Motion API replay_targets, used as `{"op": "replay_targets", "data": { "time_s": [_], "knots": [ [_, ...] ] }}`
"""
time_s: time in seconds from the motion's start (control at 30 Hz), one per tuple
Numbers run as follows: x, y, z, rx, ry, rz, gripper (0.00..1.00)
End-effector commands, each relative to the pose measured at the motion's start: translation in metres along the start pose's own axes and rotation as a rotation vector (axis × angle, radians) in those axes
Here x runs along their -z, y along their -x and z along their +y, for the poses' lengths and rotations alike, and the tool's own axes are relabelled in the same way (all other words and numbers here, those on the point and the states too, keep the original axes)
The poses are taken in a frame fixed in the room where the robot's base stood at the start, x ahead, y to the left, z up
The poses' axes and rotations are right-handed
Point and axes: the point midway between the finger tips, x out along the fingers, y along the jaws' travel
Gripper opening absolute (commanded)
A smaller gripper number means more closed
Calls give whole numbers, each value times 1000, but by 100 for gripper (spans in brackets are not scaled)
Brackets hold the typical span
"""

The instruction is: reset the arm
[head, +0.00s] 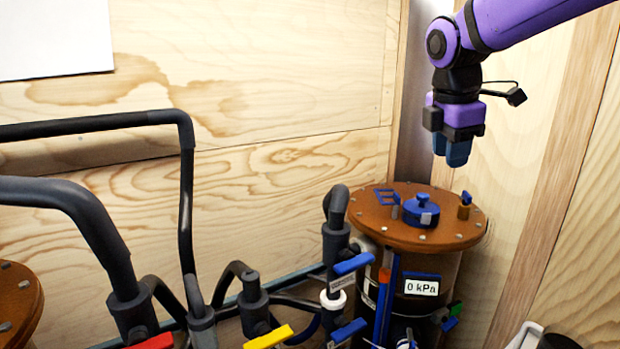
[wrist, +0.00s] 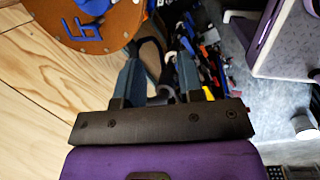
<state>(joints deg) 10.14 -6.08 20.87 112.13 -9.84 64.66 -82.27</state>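My arm is purple and comes in from the upper right in the head view. My gripper (head: 455,155) points down, with its blue fingers above the brown round lid of a filter vessel (head: 388,228) and clear of it. In the wrist view my gripper (wrist: 158,65) has its two blue-grey fingers apart, with nothing held between them. The lid (wrist: 120,20) shows there at the upper left. A blue cap (head: 421,208) sits on the lid, with a blue bracket (head: 384,196) beside it.
A display on the vessel reads 0 kPa (head: 420,288). Black pipes (head: 185,190) and valves with blue, yellow (head: 268,337) and red (head: 150,342) handles fill the lower left. A second brown lid (head: 20,300) is at the left edge. Wooden walls (head: 260,80) stand behind.

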Motion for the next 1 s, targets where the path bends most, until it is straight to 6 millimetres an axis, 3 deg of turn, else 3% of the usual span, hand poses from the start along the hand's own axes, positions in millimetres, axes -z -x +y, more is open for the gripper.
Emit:
{"op": "replay_targets", "data": {
  "time_s": [0.3, 0.6, 0.8, 1.0],
  "knots": [
    [-16, 14, -104, -99, -695, 46, 35],
    [-26, 1, -195, -138, -1342, 206, 35],
    [-27, -13, -231, -118, -1624, 305, 35],
    [-26, -18, -240, -106, -1712, 338, 35]
  ]
}}
